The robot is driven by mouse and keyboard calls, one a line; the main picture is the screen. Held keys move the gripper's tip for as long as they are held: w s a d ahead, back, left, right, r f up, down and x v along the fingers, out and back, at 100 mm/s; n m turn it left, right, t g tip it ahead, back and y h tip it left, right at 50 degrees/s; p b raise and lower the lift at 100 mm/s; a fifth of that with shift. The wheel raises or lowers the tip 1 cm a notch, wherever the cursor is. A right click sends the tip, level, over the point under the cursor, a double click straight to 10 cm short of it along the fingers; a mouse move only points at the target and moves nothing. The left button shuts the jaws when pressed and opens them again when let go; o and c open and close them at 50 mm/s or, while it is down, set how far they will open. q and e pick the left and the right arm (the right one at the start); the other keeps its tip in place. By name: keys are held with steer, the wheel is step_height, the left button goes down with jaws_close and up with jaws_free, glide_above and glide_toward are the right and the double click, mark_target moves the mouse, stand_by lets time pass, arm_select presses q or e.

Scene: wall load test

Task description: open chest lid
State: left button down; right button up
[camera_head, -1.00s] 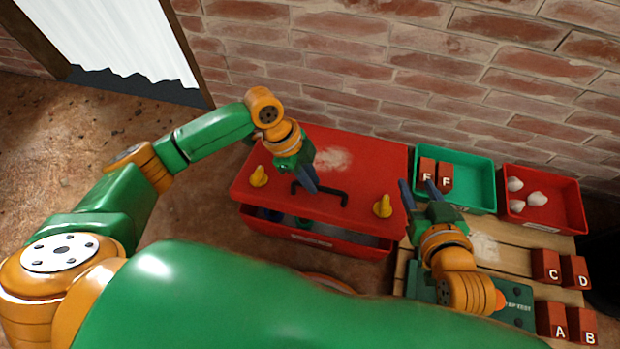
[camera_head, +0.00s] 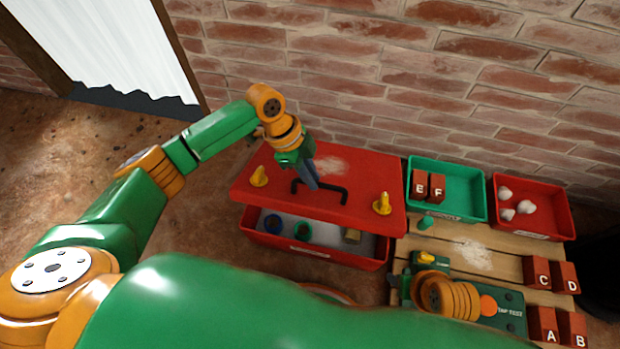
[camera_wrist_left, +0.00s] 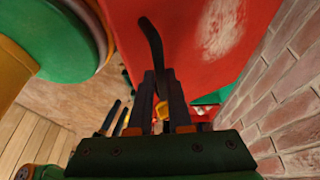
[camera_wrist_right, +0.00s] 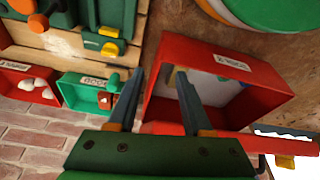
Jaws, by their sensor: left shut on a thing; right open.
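The chest (camera_head: 310,252) is a red box against the brick wall, with a pale inside. Its red lid (camera_head: 365,178) is raised at the front, leaving a gap that shows a blue item (camera_head: 272,224), a green item (camera_head: 303,231) and a tan item (camera_head: 352,236). The lid has a black bar handle (camera_head: 330,203) and two yellow knobs. My left gripper (camera_head: 313,186) is shut on the handle; it also shows in the left wrist view (camera_wrist_left: 161,75). My right gripper (camera_wrist_right: 158,72) is open and empty, by the chest's open side in its wrist view.
Right of the chest, a wooden table (camera_head: 480,250) holds a green device and lettered red blocks (camera_head: 537,272). Behind are a green tray (camera_head: 460,190) with two blocks and a red tray (camera_head: 545,205) with white lumps. The brick wall (camera_head: 450,80) stands close behind the lid.

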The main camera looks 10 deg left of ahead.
arm_select(q)
steer(key=shift+w+r+p, duration=0.3)
steer(key=shift+w+r, duration=0.7)
steer(key=shift+w, duration=0.05)
steer(key=shift+w+r, duration=0.55)
steer(key=shift+w, duration=0.15)
steer(key=shift+w+r, duration=0.5)
steer(key=shift+w, duration=0.2)
arm_select(e)
steer(key=shift+f, duration=1.1)
